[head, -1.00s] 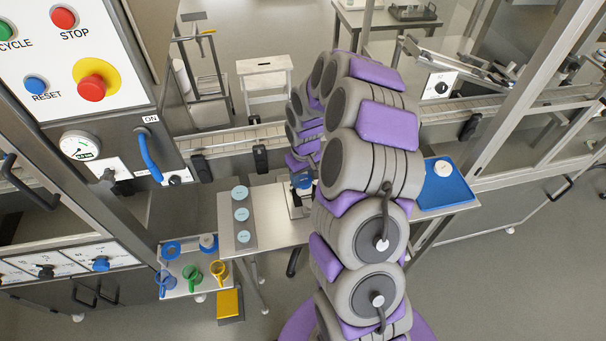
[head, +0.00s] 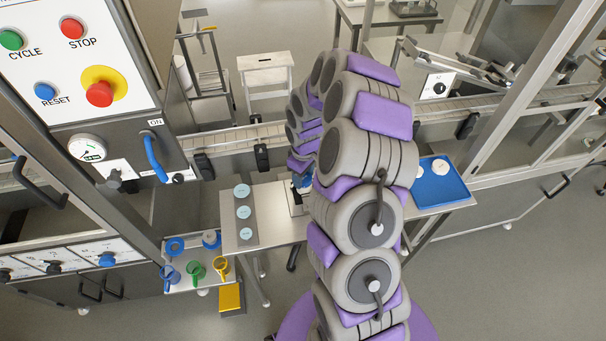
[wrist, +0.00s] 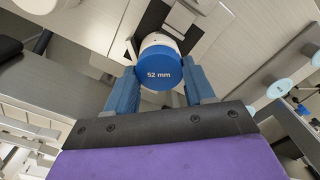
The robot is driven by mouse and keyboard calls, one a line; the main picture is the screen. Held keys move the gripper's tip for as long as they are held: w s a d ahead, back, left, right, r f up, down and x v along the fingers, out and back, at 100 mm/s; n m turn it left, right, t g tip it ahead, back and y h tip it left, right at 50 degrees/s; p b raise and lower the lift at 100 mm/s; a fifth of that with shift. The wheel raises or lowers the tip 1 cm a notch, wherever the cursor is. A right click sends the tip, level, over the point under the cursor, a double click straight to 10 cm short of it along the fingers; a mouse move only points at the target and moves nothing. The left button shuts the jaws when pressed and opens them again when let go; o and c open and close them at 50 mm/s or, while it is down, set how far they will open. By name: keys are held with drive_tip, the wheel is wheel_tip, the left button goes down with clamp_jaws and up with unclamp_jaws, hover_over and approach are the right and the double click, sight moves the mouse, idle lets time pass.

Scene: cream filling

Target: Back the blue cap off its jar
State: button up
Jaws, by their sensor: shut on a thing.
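The blue cap (wrist: 160,72), marked "52 mm", faces me in the wrist view. The white jar (wrist: 157,40) shows just behind it, set in a dark holder (wrist: 195,18). My gripper (wrist: 160,88) has one blue finger on each side of the cap and is shut on it. The cap still sits against the jar; I cannot tell how far it is turned. In the head view my arm hides most of this spot, and only a small blue patch shows at the table's holder.
The steel table (head: 268,232) carries a grey strip (head: 240,214) with pale blue discs. A blue tray (head: 440,196) with round white lids lies to the right. A small shelf (head: 190,284) holds blue, green and yellow cups. A conveyor runs behind.

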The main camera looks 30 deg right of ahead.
drive_tip(key=shift+r+p, duration=0.55)
drive_tip(key=shift+r, duration=0.85)
drive_tip(key=shift+f, duration=0.15)
